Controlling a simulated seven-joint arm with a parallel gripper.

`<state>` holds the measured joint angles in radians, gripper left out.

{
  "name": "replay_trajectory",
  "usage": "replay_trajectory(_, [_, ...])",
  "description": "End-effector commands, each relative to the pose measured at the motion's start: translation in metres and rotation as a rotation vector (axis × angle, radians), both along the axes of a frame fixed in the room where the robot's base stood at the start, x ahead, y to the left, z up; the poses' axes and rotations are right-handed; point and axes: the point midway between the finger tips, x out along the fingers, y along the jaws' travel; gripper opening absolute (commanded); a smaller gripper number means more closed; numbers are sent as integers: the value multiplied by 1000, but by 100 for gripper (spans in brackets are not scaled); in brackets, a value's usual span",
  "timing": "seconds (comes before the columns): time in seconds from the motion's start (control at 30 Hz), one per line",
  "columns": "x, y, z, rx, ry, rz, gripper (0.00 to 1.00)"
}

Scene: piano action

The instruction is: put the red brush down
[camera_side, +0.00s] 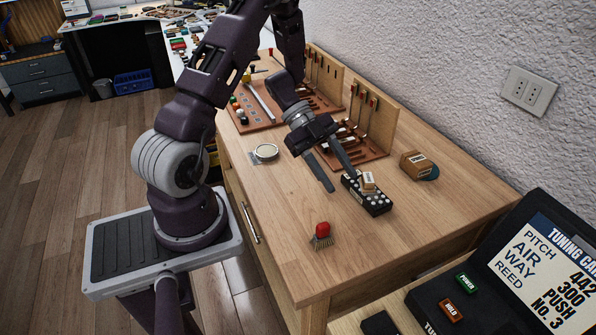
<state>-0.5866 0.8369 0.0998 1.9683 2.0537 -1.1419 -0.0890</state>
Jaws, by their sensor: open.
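The red brush (322,230) rests on the near part of the wooden bench top, bristles downward and red top up. Its bristles (321,242) touch the wood. My gripper (342,181) is open, farther back along the bench and above it, with two long dark fingers spread apart. Nothing shows between the fingers. The gripper is clear of the brush, up and slightly right of it in the picture.
A black block with white dots (367,197) sits close to my right finger, with a small labelled block (368,181) on it. A labelled wooden block (415,165) stands right. A round tin (266,152) lies left. Wooden racks (371,125) line the back. Bench is clear around the brush.

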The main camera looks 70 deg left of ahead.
Motion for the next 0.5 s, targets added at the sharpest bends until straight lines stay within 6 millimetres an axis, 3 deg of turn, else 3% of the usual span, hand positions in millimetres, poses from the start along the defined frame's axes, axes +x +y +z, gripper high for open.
replay_trajectory(0.03, [39,4,22,129,-95,111,47])
replay_trajectory(0.1, [88,18,65,305,-215,343,47])
replay_trajectory(0.17, [110,31,113,412,-286,563,47])
replay_trajectory(0.2, [112,38,145,458,-310,718,47])
replay_trajectory(0.27, [95,43,189,484,-303,951,47])
replay_trajectory(0.33, [49,37,221,453,-217,1190,47])
replay_trajectory(0.4, [-9,17,230,376,-62,1357,47])
replay_trajectory(0.5, [-87,-28,221,255,195,1444,47])
